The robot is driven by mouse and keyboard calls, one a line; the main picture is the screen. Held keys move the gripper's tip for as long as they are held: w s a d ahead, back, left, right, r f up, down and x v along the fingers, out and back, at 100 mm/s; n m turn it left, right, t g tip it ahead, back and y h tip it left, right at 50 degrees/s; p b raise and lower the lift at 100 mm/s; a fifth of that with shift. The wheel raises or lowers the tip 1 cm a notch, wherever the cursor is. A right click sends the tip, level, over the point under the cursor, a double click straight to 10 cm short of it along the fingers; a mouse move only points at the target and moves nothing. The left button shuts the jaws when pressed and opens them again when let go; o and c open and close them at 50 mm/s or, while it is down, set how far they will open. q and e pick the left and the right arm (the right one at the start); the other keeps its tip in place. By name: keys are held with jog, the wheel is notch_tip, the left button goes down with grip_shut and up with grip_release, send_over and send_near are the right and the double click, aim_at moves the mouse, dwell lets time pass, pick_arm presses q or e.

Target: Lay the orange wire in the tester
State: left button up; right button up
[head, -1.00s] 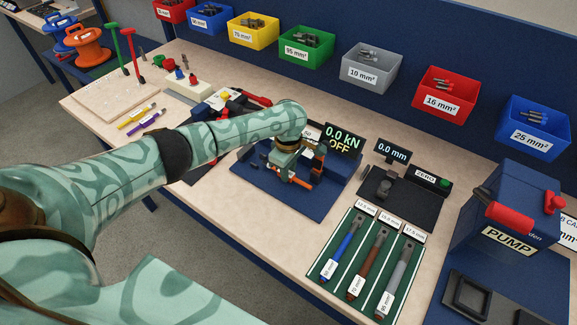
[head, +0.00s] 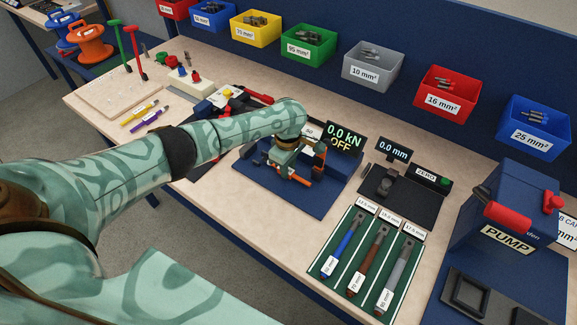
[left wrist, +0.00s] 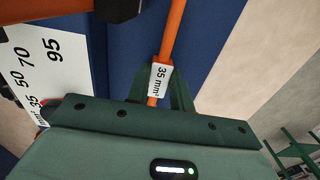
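The tester is a blue bed (head: 290,196) with a display (head: 342,138) reading 0.0 kN OFF. My left gripper (head: 284,160) is over it, seen from behind and partly hidden by its own wrist. The orange wire shows as a short piece (head: 300,181) beside the gripper, low over the bed. In the left wrist view the orange wire (left wrist: 173,38), with a 35 mm² tag, runs down between my left fingers, which look closed on it. Whether it touches the tester's jaws is hidden. My right gripper is out of view.
Right of the tester stand a 0.0 mm gauge (head: 392,151), a green tray (head: 345,258) with blue, brown and grey wires, and a pump (head: 510,240). Tools (head: 226,97) lie at its left. Coloured bins line the back panel. A scale card (left wrist: 40,60) shows in the left wrist view.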

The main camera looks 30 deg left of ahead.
pick_arm(q)
jog(key=o, duration=0.5)
